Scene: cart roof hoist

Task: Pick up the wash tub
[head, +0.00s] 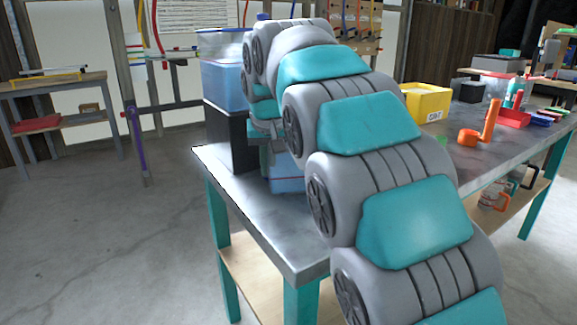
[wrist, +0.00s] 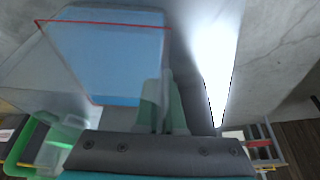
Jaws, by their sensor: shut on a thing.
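The wash tub (wrist: 108,55) is a clear container with blue contents and a red line around it. In the wrist view it fills the upper left. In the head view only a blue part of it (head: 287,184) shows, low beside my arm at the table; the arm hides the rest. My gripper (wrist: 161,108) is shut on the tub's near wall, and the head view shows its wrist just above the tub. I cannot tell whether the tub's base touches the table.
A larger clear blue tank (head: 222,88) stands on a black block (head: 230,138) just left of my gripper. The grey table (head: 270,225) has bare room at its front left corner. A yellow bin (head: 427,102), an orange item (head: 468,137) and a red tray (head: 513,119) stand to the right.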

